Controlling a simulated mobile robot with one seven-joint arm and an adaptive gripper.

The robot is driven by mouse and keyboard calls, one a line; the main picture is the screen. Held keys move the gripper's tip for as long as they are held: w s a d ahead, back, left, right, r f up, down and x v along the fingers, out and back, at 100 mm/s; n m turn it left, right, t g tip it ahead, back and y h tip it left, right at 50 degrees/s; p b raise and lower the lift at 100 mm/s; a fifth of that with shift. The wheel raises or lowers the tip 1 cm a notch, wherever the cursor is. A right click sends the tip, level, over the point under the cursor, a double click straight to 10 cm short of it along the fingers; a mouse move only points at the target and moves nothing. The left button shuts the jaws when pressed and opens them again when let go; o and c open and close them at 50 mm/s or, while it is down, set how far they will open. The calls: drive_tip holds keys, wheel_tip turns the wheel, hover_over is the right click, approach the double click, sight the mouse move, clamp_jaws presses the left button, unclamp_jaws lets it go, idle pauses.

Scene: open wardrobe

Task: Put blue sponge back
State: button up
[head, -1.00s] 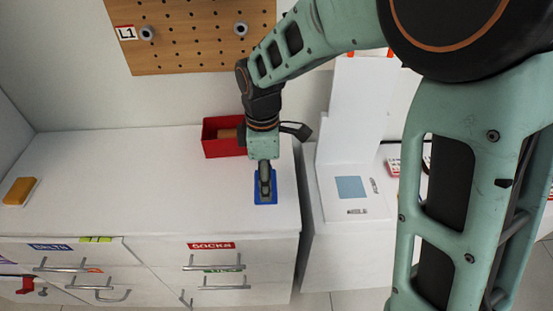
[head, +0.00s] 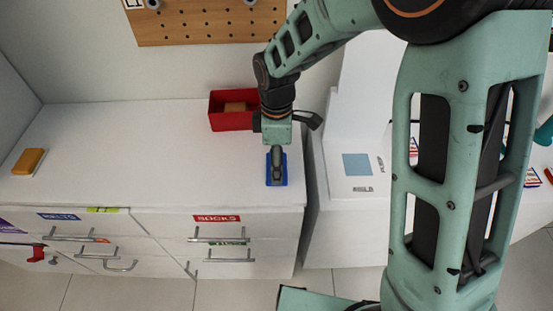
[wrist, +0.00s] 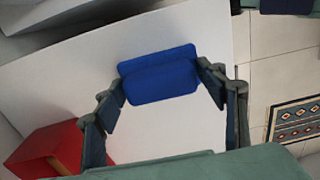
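The blue sponge (head: 284,178) is a dark blue block below my gripper (head: 277,176) in the head view, over the white counter near its front right corner. In the wrist view the sponge (wrist: 158,75) sits squarely between the two fingertips of my gripper (wrist: 160,78), one at each end. The fingers are spread to the sponge's length and appear shut on it. In the head view the near finger covers its middle. I cannot tell its exact height above the counter.
A red open box (head: 228,124) with a brown block in it stands on the counter (head: 120,150) behind my gripper. A yellow sponge (head: 28,161) lies at the far left. A white stand with a pale blue square (head: 357,164) is at right. The counter's middle is clear.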

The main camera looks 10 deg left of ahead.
drive_tip(key=shift+o, duration=0.7)
drive_tip(key=shift+r, duration=0.3)
wheel_tip(320, 180, up, 12)
drive_tip(key=p, duration=0.1)
drive_tip(key=shift+p, duration=0.3)
drive_tip(key=shift+f, duration=0.15)
